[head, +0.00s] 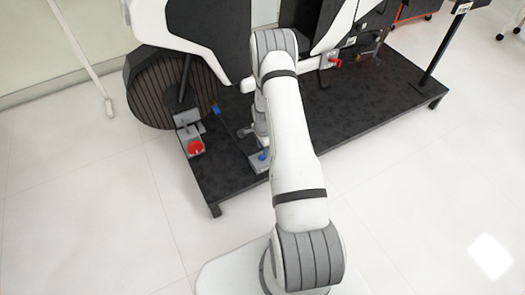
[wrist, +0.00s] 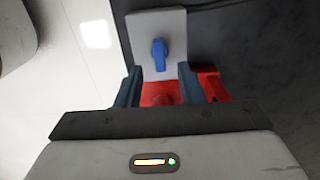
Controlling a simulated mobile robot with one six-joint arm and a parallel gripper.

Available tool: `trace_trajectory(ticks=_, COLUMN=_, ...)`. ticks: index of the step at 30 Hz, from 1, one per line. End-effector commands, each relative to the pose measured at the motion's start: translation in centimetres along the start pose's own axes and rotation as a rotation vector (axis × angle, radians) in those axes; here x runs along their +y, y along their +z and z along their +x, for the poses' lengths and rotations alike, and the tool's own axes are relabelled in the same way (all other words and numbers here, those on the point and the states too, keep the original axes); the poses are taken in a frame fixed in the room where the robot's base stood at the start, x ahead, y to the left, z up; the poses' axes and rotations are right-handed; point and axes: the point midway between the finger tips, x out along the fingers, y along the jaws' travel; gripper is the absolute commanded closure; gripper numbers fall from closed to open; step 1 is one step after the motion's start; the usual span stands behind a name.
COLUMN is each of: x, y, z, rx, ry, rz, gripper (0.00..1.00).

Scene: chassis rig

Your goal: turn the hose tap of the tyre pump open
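A blue lever (wrist: 159,55) stands on a pale grey plate (wrist: 176,20), upright in the wrist view, just beyond my fingertips. My gripper (wrist: 158,72) has its two fingers apart, with the lever in line with the gap but not between them. A red part (wrist: 160,93) shows between the fingers and more red (wrist: 212,84) to their right; I cannot tell whether the fingers touch it. In the head view, a blue handle (head: 263,155) sits on a grey block at the platform's front edge. My gripper is mostly hidden by my arm there. No label shows which is the hose tap.
The black platform (head: 360,115) carries a red knob (head: 195,147) at left, a small blue part (head: 216,108) and a red handle (head: 333,62). A large dark ribbed wheel (head: 170,90) stands at left. A black post (head: 445,45) rises at right. The front floor is clear.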

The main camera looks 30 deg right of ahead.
Motion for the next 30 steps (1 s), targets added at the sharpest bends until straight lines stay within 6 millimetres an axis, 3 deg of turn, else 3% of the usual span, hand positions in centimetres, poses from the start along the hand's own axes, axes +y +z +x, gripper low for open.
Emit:
trace_trajectory(ticks=1, x=0.0, y=0.0, z=-1.3, rx=0.000, ry=-0.001, rz=0.000, gripper=0.65)
trace_trajectory(ticks=7, x=0.0, y=0.0, z=-3.3, rx=0.000, ry=0.001, rz=0.000, gripper=0.65)
trace_trajectory(ticks=25, x=0.0, y=0.0, z=-3.7, rx=0.000, ry=0.001, rz=-0.002, gripper=0.65)
trace_trajectory(ticks=28, x=-0.2, y=0.3, z=-5.9, rx=0.002, ry=-0.006, rz=-0.030, gripper=0.65)
trace_trajectory(ticks=30, x=-0.6, y=0.8, z=-9.1, rx=0.006, ry=-0.015, rz=-0.073, gripper=0.65)
